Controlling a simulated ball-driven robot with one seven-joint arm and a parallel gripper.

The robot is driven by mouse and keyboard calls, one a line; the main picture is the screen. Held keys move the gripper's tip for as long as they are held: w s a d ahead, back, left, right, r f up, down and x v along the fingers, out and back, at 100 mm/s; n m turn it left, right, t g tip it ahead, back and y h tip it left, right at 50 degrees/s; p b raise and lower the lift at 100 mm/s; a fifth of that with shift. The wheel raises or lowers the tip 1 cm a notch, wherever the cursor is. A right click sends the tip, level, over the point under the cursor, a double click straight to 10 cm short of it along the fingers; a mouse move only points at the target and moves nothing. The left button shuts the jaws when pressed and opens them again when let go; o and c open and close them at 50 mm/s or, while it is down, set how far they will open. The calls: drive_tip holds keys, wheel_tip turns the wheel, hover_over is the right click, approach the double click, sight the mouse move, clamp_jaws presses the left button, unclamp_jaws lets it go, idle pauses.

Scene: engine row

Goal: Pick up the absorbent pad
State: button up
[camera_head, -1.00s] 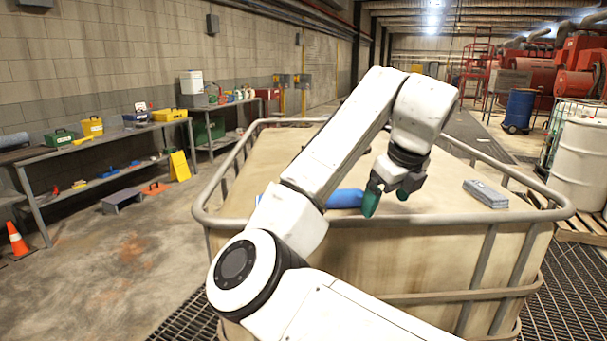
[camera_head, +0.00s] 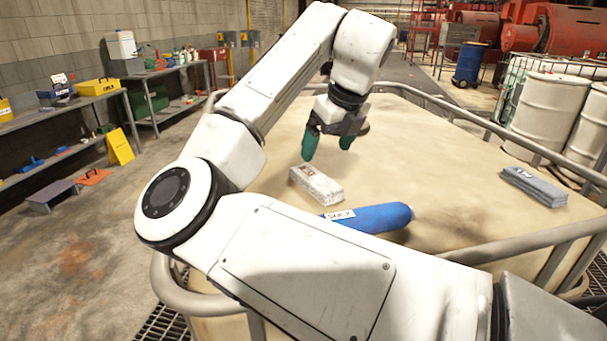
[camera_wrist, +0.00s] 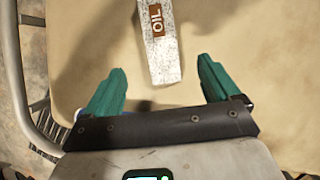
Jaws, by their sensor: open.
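Two flat packs lie on the tan tank top, and I cannot tell for sure which is the absorbent pad. A speckled white pack (camera_head: 317,186) lies near the middle, just below and in front of my gripper (camera_head: 328,149). In the wrist view, this white pack (camera_wrist: 163,50) has a brown "OIL" label, and its near end lies between my green fingers (camera_wrist: 162,75). A grey-blue pack (camera_head: 534,187) lies at the far right of the top. My gripper is open, empty and apart from both.
A blue roll (camera_head: 375,217) with a white label lies near the front, partly behind my arm. A metal rail (camera_head: 510,247) rings the tan tank top (camera_head: 455,200). White drums (camera_head: 548,110) stand beyond it at right. Shelves line the left wall.

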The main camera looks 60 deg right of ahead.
hover_over(317, 178)
drive_tip(key=s+a, duration=0.1)
drive_tip(key=s, duration=0.1)
wheel_tip(317, 178, down, 4)
drive_tip(key=shift+w+f, duration=0.1)
drive_tip(key=shift+w, duration=0.05)
drive_tip(key=shift+p+x, duration=0.9)
drive_tip(key=shift+x, duration=1.85)
drive_tip(key=shift+a, duration=0.1)
drive_tip(key=c, duration=1.2)
drive_tip(key=shift+o, duration=0.2)
drive_tip(key=shift+r+b, duration=0.35)
drive_tip(key=shift+r, duration=0.3)
drive_tip(key=v, duration=0.3)
drive_tip(key=s+b+v, duration=0.1)
drive_tip(key=v, duration=0.2)
drive_tip(key=a+v, duration=0.1)
drive_tip(key=v, duration=0.2)
drive_tip(key=shift+s+a+f+b, duration=0.15)
drive_tip(key=shift+s+f+b, duration=0.05)
drive_tip(key=shift+s+b, duration=0.15)
drive_tip(key=s+a+r, duration=0.3)
drive_tip(key=s+a, duration=0.1)
drive_tip(key=s, duration=0.3)
drive_tip(key=shift+s+a+r+b, duration=0.2)
drive_tip(key=shift+a+r+b, duration=0.2)
